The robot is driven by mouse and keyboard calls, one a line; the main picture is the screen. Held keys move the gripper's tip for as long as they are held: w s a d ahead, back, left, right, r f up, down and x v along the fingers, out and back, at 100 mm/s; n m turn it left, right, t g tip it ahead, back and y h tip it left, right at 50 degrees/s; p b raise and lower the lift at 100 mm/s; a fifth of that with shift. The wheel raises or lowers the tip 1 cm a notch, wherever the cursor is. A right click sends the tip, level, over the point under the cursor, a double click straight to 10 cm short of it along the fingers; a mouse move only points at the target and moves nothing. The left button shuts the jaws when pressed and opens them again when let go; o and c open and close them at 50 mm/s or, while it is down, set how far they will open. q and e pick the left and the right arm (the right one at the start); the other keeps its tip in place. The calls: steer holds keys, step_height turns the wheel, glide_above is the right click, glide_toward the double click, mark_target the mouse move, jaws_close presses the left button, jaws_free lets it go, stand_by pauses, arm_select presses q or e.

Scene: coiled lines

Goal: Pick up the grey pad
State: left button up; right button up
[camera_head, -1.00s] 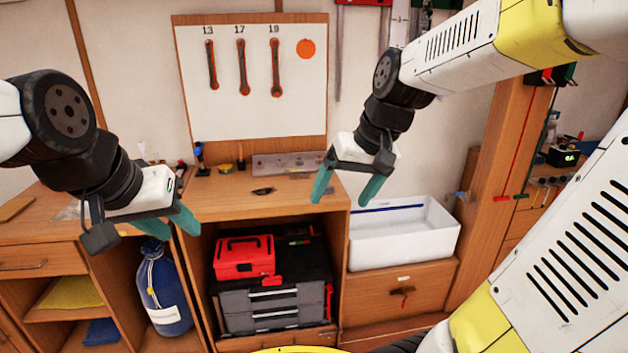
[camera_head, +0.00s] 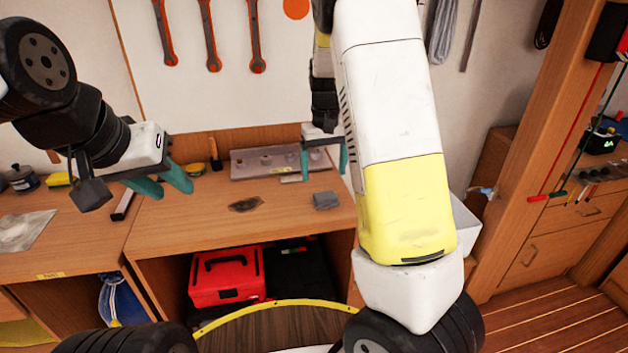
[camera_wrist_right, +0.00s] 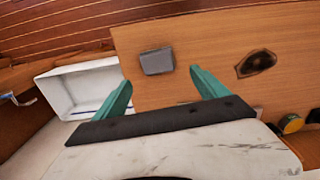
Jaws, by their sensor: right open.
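The grey pad (camera_head: 326,200) lies flat on the wooden bench top near its right end, in the head view. In the right wrist view the grey pad (camera_wrist_right: 157,61) shows beyond and between my open fingertips, closer to the left one. My right gripper (camera_head: 324,172) is open and empty, with green fingers pointing down above the bench behind the pad; it also shows in the right wrist view (camera_wrist_right: 165,85). My left gripper (camera_head: 177,188) is at the left above the bench, its green fingers apart, with nothing between them.
A dark oval stain or flat piece (camera_head: 245,204) lies left of the pad. A grey metal strip (camera_head: 265,162) stands at the bench's back. A white bin (camera_wrist_right: 85,88) sits beside the bench. A red toolbox (camera_head: 227,277) is on the shelf below.

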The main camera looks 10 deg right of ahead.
mark_target(325, 195)
steer(key=f, duration=0.7)
steer(key=shift+s+d+f, duration=0.2)
steer(key=shift+s+f, duration=0.05)
steer(key=shift+s, duration=0.05)
steer(key=c, duration=1.4)
steer(key=shift+c, duration=0.2)
steer(key=shift+r, duration=0.15)
steer(key=shift+r, duration=0.6)
step_height(325, 195, up, 2)
steer(key=shift+r, duration=0.2)
steer(key=s+a+r, duration=0.1)
steer(key=s+a, duration=0.1)
steer(key=s, duration=1.4)
steer(key=shift+a, duration=0.4)
